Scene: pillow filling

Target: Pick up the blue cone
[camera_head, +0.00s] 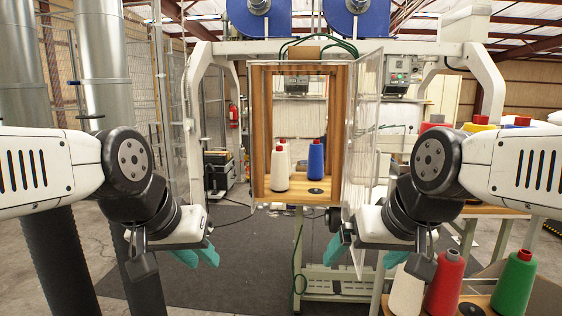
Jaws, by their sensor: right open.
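A blue cone (316,160) stands upright on the wooden shelf (300,193) inside an open-fronted wooden box, right of a white cone (279,172). A small red top shows behind the white cone. My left gripper (196,256), with teal fingers, hangs lower left of the box, apart from the cones. Part of it is hidden, so I cannot tell how far its fingers are apart. My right gripper (366,255) is open and empty, below and right of the box, with teal fingers apart.
A clear door (365,125) is swung open at the box's right side, close to my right arm. White (406,292), red (445,285) and green (514,284) cones stand at lower right. A machine frame surrounds the box. Dark floor mat lies below.

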